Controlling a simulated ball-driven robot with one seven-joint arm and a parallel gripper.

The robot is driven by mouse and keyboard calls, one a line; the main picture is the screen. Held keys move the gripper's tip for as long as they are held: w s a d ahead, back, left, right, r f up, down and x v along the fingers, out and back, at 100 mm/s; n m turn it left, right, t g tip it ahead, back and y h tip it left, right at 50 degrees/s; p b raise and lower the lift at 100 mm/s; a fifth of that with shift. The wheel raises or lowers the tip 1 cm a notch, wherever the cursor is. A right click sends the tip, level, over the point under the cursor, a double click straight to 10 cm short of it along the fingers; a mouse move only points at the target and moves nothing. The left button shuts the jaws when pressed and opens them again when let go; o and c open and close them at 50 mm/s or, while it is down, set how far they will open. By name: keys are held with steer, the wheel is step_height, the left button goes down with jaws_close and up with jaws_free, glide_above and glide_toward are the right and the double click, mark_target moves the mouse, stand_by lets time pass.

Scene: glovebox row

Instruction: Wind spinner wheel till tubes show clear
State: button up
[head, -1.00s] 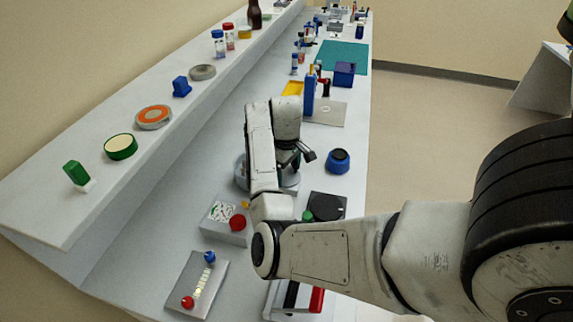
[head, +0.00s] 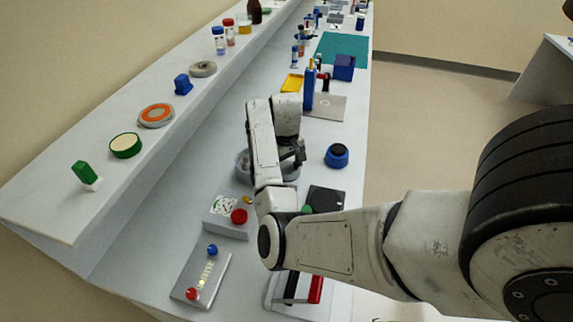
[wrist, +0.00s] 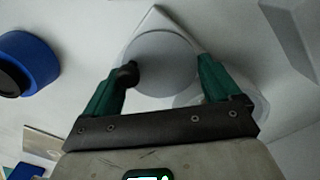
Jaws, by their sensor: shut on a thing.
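The spinner is a pale grey round device (head: 242,165), mostly hidden behind my arm in the head view. In the wrist view its wheel is a light grey disc (wrist: 160,58) with a dark knob (wrist: 127,73) at its left edge. My gripper (wrist: 165,68) has green fingers set wide, one on each side of the disc, and is shut on the wheel. The left fingertip is right at the knob. In the head view the gripper (head: 290,158) is over the spinner, largely covered by my own wrist. I see no tubes inside the spinner, so their clearness cannot be told.
A blue round pot with a dark top (head: 337,156) stands close to the right. A box with a red button (head: 238,216) and a black-topped device (head: 327,198) are nearer. Tall blue item (head: 309,85) stands behind. The shelf (head: 60,215) runs along the left.

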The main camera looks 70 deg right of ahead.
steer(key=o, duration=0.8)
steer(key=shift+c, duration=0.2)
step_height(320, 180, up, 11)
steer(key=p, duration=0.1)
